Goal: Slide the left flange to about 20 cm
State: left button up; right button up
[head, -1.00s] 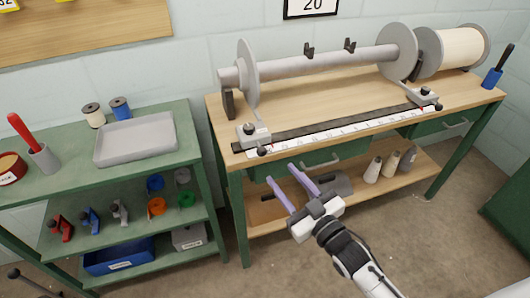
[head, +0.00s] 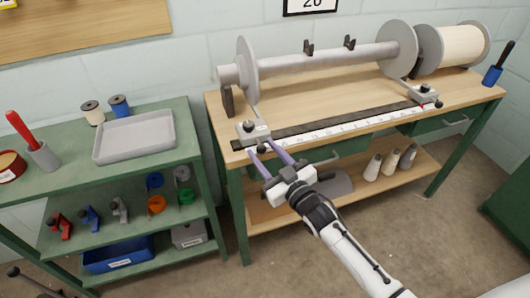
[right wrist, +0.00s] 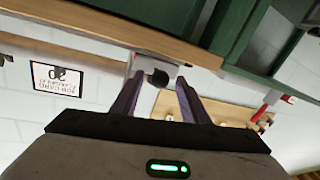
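The left flange (head: 248,75) is a grey disc at the left end of the beam tube (head: 330,60). A grey clamp block (head: 253,133) stands at its foot on the dark rail, beside the left end of the white scale (head: 340,132). My right gripper (head: 260,149) has two purple fingers spread apart at the block's front. In the right wrist view, the dark round knob (right wrist: 158,78) on the pale block shows between the open fingers (right wrist: 160,88); I cannot tell whether they touch it.
The right flange (head: 397,50) and its clamp block (head: 423,93) stand at the rail's right end, near a thread spool (head: 460,47). A wall sign (head: 311,4) reads 20. A green shelf with a grey tray (head: 135,137) stands left. The rail between the blocks looks clear.

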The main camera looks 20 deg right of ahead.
grip_shut()
jog(key=d, duration=0.8)
jog(key=shift+w+d, duration=0.1)
jog(key=shift+d, duration=0.3)
jog(key=shift+a, duration=0.2)
jog(key=shift+o, duration=0.3)
grip_release()
jog(key=v, duration=1)
jog(key=shift+p, duration=0.3)
jog(key=shift+d, duration=0.1)
